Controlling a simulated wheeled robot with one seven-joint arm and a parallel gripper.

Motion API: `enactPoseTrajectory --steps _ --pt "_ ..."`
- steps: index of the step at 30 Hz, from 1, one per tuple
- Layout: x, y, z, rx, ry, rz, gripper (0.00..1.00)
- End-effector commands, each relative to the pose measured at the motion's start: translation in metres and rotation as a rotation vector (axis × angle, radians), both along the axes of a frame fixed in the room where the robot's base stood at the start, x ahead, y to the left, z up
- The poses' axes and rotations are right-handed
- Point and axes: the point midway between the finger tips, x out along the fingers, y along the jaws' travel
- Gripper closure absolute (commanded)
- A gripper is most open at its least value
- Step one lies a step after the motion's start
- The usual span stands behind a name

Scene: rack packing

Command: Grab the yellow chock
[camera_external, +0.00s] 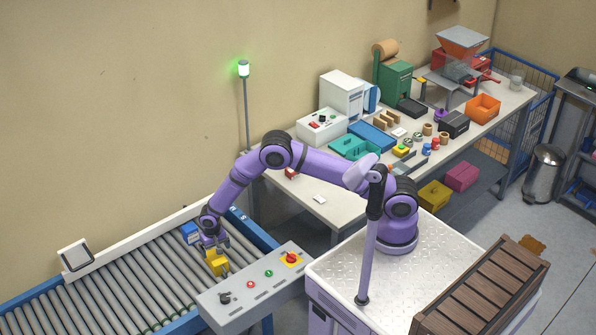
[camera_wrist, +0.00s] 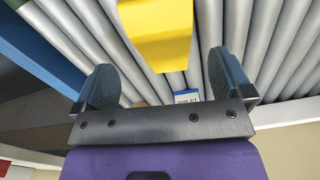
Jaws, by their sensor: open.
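The yellow chock (camera_external: 216,262) sits on the grey rollers of the conveyor, close to the control panel. It also shows in the wrist view (camera_wrist: 158,30), cut off by the top edge, just beyond my fingertips and roughly midway between them. My gripper (camera_external: 214,243) is at the end of the purple arm, low over the rollers beside the chock. Whether the fingertips overlap the chock's sides I cannot tell.
A blue box (camera_external: 190,233) stands on the rollers just behind my gripper. The control panel (camera_external: 255,285) with buttons borders the conveyor on the near side. The rollers (camera_external: 110,292) to the left are clear. A workbench (camera_external: 318,205) with many items stands behind.

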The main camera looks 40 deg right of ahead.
Motion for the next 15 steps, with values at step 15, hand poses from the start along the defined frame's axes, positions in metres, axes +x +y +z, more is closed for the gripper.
enactPoseTrajectory --steps 15 --pt "0.001 0.003 -0.054 -0.001 0.001 -0.001 0.02"
